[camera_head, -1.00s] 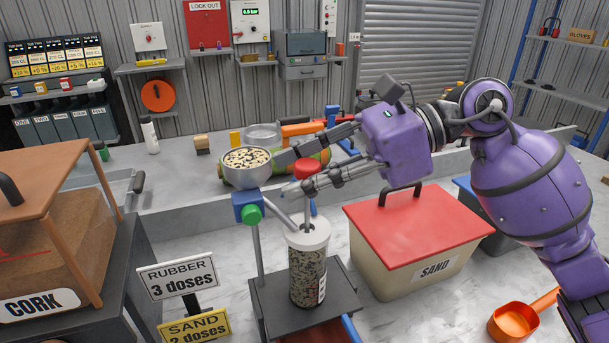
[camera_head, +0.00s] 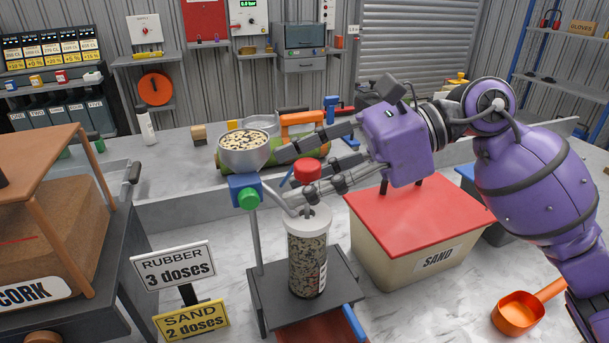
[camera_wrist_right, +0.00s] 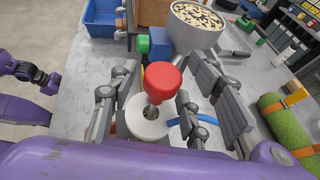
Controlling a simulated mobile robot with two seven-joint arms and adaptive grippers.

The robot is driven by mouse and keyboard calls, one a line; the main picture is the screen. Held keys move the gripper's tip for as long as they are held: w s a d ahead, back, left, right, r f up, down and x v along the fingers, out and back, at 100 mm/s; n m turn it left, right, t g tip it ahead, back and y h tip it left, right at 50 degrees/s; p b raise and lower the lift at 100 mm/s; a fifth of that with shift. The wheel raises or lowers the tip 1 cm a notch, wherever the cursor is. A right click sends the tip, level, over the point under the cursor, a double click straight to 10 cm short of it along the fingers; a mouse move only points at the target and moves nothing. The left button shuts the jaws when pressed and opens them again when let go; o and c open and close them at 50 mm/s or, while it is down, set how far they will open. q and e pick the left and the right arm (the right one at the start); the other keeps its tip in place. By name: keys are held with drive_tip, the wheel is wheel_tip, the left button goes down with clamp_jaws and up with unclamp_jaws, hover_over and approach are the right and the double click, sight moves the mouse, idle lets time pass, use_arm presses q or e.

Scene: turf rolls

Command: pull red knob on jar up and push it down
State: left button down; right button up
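The clear jar (camera_head: 307,265) with a white lid stands upright on a dark stand, filled with speckled granules. Its red knob (camera_head: 307,170) stands above the lid on a metal rod. My right gripper (camera_head: 291,174) is around the knob, with fingers on both sides. In the right wrist view the red knob (camera_wrist_right: 162,80) sits between the spread fingers, with gaps on both sides, above the round white lid (camera_wrist_right: 150,117). My left gripper is outside the head view; a purple arm with a dark gripper end (camera_wrist_right: 27,75) shows at the left of the wrist view, its state unclear.
A metal bowl of granules (camera_head: 244,153) and a blue block with a green knob (camera_head: 247,192) are left of the red knob. A sand bin with red lid (camera_head: 420,222) stands right, below my arm. An orange scoop (camera_head: 520,312) lies front right.

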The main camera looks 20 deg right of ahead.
drive_tip(key=v, duration=1.2)
